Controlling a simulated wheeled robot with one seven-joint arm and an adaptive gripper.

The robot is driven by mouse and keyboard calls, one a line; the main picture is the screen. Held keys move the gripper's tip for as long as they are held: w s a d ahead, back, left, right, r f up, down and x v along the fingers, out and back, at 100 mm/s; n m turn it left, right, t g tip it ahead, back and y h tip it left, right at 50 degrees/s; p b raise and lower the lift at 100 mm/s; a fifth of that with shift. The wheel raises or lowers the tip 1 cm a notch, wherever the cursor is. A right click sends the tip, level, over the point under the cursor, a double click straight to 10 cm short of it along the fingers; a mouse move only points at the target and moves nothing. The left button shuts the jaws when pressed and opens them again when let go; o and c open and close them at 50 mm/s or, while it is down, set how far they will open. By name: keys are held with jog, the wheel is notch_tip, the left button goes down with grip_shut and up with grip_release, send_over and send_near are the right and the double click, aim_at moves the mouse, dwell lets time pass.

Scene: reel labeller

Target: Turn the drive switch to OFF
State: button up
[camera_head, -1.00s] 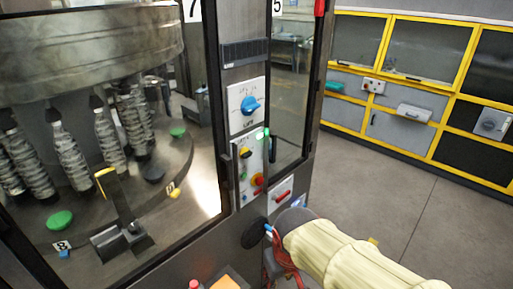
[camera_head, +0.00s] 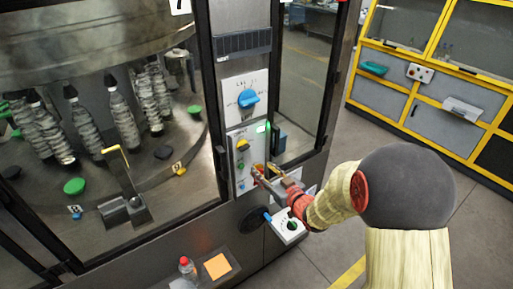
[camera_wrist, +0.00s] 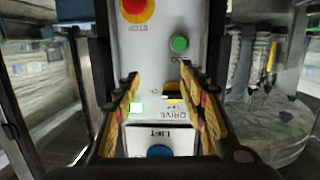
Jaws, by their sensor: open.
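The drive switch (camera_head: 243,144) is a yellow knob high on the white control panel, with a green lamp (camera_head: 262,127) to its right. In the wrist view the picture is upside down. There the switch (camera_wrist: 173,92) shows as a yellow and dark piece by the "DRIVE" lettering, partly hidden by a finger. My gripper (camera_head: 263,172) is in front of the lower panel, by the red stop button. In the wrist view my gripper (camera_wrist: 160,98) is open and empty, its fingers on either side of the switch area. I cannot tell whether they touch it.
A blue rotary knob (camera_head: 249,98) is on the plate above. A green button (camera_wrist: 180,43) and the red stop button (camera_wrist: 137,8) share the switch's panel. A black handwheel (camera_head: 256,220) and a box with a green knob (camera_head: 292,226) are below. Glass doors flank the column.

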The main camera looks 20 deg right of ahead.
jog(key=t+y, duration=0.2)
send_near(246, 149)
jog(key=w, duration=0.2)
jog(key=x, duration=0.7)
jog(key=shift+w+a+p, duration=0.15)
jog(key=shift+a+p, duration=0.15)
jog(key=shift+a, duration=0.05)
jog(key=c, duration=0.3)
jog(key=c, duration=0.6)
